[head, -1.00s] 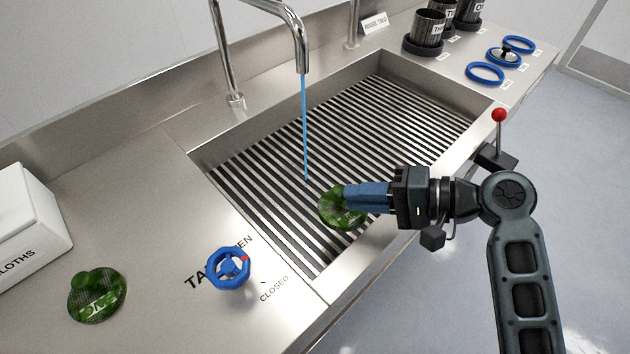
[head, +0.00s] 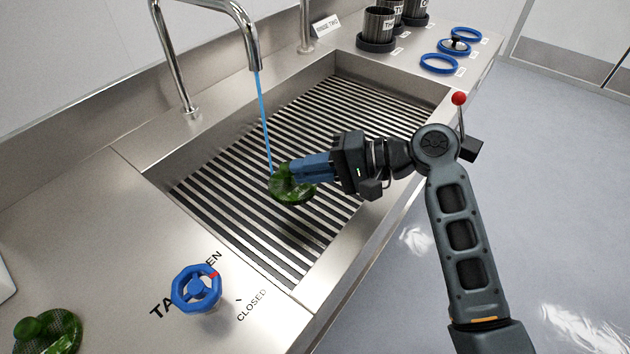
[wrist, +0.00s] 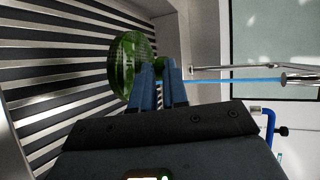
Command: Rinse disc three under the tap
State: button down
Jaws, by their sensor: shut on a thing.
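My gripper (head: 303,167) is shut on a green mesh disc (head: 296,192) by its knob, over the slatted sink. The held disc also shows in the wrist view (wrist: 124,68) between and beyond the blue fingers (wrist: 160,88). The tap (head: 252,50) runs a thin blue stream (head: 265,125) that comes down at the disc's upper left edge in the head view. Whether the stream strikes the disc or passes just behind it is hard to tell. The blue tap wheel (head: 196,288) has its red mark toward the word ending in EN. Any number on the held disc is not readable.
Another green disc (head: 48,335) lies on the counter at the lower left. A second tap post with a RINSE TWO sign (head: 326,25), dark cups (head: 377,28) and blue rings (head: 440,63) stand at the back. The sink's front rim (head: 385,210) runs below my arm.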

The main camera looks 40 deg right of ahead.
jog(key=w, duration=0.1)
jog(key=w+b, duration=0.2)
jog(key=shift+d+f, duration=0.25)
jog(key=shift+f, duration=0.15)
jog(key=shift+w, duration=0.4)
jog(key=shift+w+d+f, duration=0.15)
jog(key=shift+w, duration=0.6)
jog(key=shift+w+d+f, duration=0.1)
jog(key=shift+w, duration=0.65)
jog(key=shift+d, duration=0.2)
jog(key=shift+d, duration=0.4)
jog(key=shift+a+p, duration=0.2)
jog(key=shift+p, duration=0.2)
jog(key=shift+a, duration=0.4)
